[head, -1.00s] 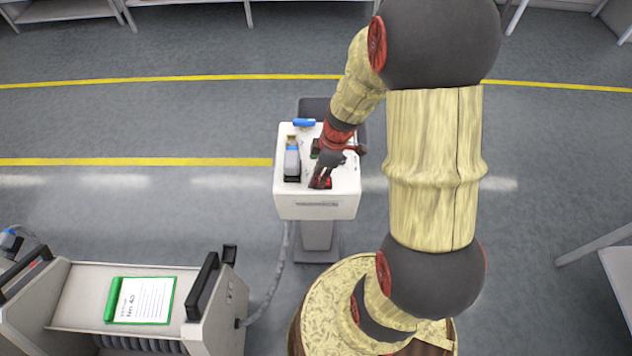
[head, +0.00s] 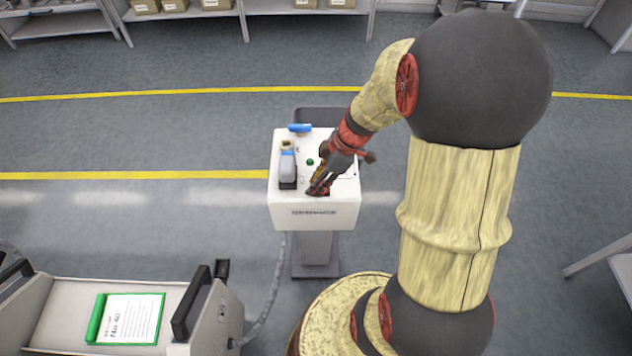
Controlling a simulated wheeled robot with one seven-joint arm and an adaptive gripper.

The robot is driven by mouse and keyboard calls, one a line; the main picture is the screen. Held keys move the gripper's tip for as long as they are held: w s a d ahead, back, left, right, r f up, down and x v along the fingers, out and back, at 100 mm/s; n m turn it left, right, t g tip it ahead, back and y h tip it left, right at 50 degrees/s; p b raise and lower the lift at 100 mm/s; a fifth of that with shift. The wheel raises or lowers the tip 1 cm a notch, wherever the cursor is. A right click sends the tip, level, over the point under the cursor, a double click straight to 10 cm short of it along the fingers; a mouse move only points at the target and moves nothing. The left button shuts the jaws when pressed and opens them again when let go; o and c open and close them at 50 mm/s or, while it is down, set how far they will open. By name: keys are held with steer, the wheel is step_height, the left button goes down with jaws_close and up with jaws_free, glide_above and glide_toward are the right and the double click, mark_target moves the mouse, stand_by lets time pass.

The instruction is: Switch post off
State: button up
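The white post (head: 317,213) stands in the middle of the head view with its control panel on top. My gripper (head: 316,191) is over the front right part of the panel, pointing down, with its fingertips at or just above the surface. A dark and red part shows at the fingertips; I cannot tell whether it is a control or the fingers themselves. A small green button (head: 310,161) is behind and left of my gripper. A grey-blue handle on a black base (head: 287,170) stands at the panel's left. A blue part (head: 300,128) is at the back edge.
A feeder trolley (head: 60,290) with a green-edged card (head: 128,318) stands at the lower left. A grey hose (head: 268,300) runs from it towards the post. Shelves with boxes (head: 190,8) line the back. The floor between is clear.

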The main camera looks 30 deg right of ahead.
steer(key=o, duration=0.4)
steer(key=shift+c, duration=0.2)
steer(key=shift+r, duration=0.15)
steer(key=v, duration=1.1)
steer(key=shift+d+r, duration=0.15)
steer(key=shift+r, duration=0.2)
